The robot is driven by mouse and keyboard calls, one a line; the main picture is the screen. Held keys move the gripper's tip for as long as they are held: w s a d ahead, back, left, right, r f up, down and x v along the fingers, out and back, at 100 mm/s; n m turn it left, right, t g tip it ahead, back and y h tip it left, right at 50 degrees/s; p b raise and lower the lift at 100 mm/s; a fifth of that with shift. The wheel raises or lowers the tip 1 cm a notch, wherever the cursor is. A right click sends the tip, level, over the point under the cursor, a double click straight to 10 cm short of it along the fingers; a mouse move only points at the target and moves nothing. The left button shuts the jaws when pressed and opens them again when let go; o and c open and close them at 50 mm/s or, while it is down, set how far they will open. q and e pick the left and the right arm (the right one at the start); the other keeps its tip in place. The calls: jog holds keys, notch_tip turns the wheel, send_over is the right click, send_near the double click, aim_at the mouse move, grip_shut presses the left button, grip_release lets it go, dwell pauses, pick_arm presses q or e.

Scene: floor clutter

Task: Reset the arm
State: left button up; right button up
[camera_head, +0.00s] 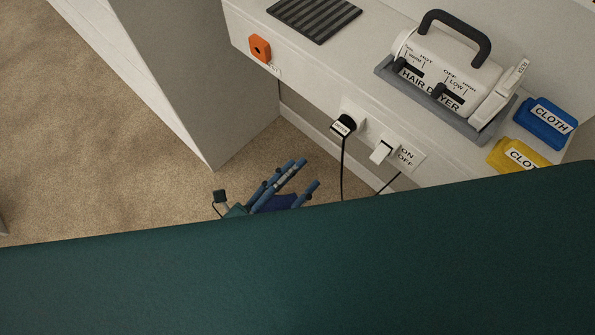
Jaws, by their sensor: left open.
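My left gripper (303,175) shows near the middle of the head view, low over the carpet beside the white wall unit. Its blue fingers point up and to the right and stand apart, with nothing seen between them. A large dark teal part of my own body fills the bottom of the view and hides the rest of that arm. My right gripper is not in view.
A hair dryer (447,72) rests in a grey tray on the white ledge, near a blue cloth (546,122) and a yellow cloth (515,156). A black plug (343,125), a white on/off switch (381,151) and an orange block (259,48) are on its front.

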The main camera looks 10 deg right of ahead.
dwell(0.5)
pick_arm(q)
jog(key=w+a+f+n+y, duration=0.2)
jog(key=a+f+n+y, duration=0.15)
jog(key=f, duration=0.55)
jog(key=w+a+f+n+y, duration=0.25)
jog(key=a+f+n, duration=0.25)
jog(key=f, duration=0.4)
jog(key=s+a+f+n+g+y, duration=0.1)
jog(key=s+a+f+n+y, duration=0.2)
jog(key=a+f, duration=0.35)
jog(key=s+a+f+n+g+y, duration=0.2)
jog(key=a+f+n, duration=0.2)
jog(key=f, duration=0.5)
jog(key=s+a+f+n+g+y, duration=0.1)
jog(key=s+a+f+n+g, duration=0.1)
jog(key=s+f, duration=0.3)
jog(key=s+a+f+n+g+y, duration=0.1)
jog(key=s+a+f+n+g, duration=0.2)
jog(key=s, duration=0.9)
jog(key=s+a+f+n+g+y, duration=0.1)
jog(key=s+a+f+n, duration=0.3)
jog(key=s+f, duration=0.4)
jog(key=shift+s+n+g+y, duration=0.15)
jog(key=shift+n+g+y, duration=0.25)
jog(key=shift+n+g, duration=0.35)
jog(key=shift+d+f, duration=0.1)
